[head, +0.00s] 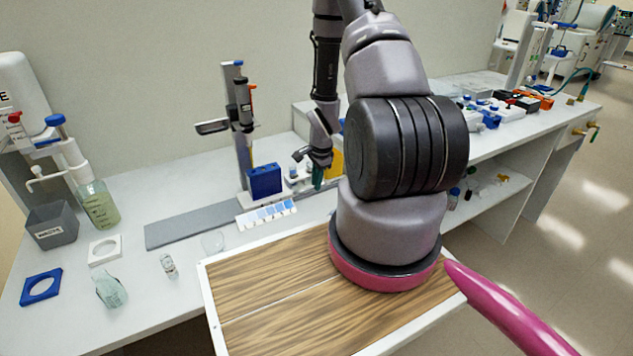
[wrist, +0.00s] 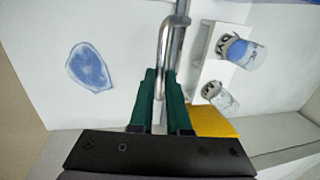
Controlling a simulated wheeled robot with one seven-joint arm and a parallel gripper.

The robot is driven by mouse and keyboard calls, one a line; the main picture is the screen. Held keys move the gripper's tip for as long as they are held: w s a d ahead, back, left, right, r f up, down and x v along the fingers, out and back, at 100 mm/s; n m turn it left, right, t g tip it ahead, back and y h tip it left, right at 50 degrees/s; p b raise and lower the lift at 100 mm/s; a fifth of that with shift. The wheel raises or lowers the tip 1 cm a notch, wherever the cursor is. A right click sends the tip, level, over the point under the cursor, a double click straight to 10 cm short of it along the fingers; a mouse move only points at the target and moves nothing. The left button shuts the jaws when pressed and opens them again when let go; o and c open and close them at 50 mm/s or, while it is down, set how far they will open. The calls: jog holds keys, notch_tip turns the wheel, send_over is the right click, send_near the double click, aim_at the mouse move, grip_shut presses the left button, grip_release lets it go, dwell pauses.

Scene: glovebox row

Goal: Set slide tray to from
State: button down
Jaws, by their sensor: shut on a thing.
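The slide tray seems to be the white strip with pale-to-dark blue squares (head: 266,214), lying in front of the blue block on the bench in the head view. My gripper (head: 318,178) is to its right and farther back, pointing down at the bench. In the wrist view its green fingers (wrist: 160,98) are shut on a thin metal rod with a bent top (wrist: 166,45). The fingers hide the rod's lower part, and I cannot tell whether it is fixed to something. The slide tray is not recognisable in the wrist view.
Two labelled vials (wrist: 240,52) and a yellow block (wrist: 213,122) are close to my gripper's right in the wrist view. A stand (head: 243,130) with a blue block (head: 265,180) is left of it. Glassware (head: 110,290) and a grey bin (head: 52,226) occupy the left bench.

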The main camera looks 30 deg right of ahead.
jog(key=a, duration=1.3)
jog(key=shift+s+a, duration=0.15)
jog(key=shift+a, duration=0.1)
jog(key=c, duration=0.9)
grip_release()
jog(key=shift+r, duration=0.1)
jog(key=r, duration=0.3)
jog(key=s+r, duration=0.1)
jog(key=r, duration=0.3)
jog(key=s+r, duration=0.1)
jog(key=r, duration=0.2)
jog(key=shift+r, duration=0.2)
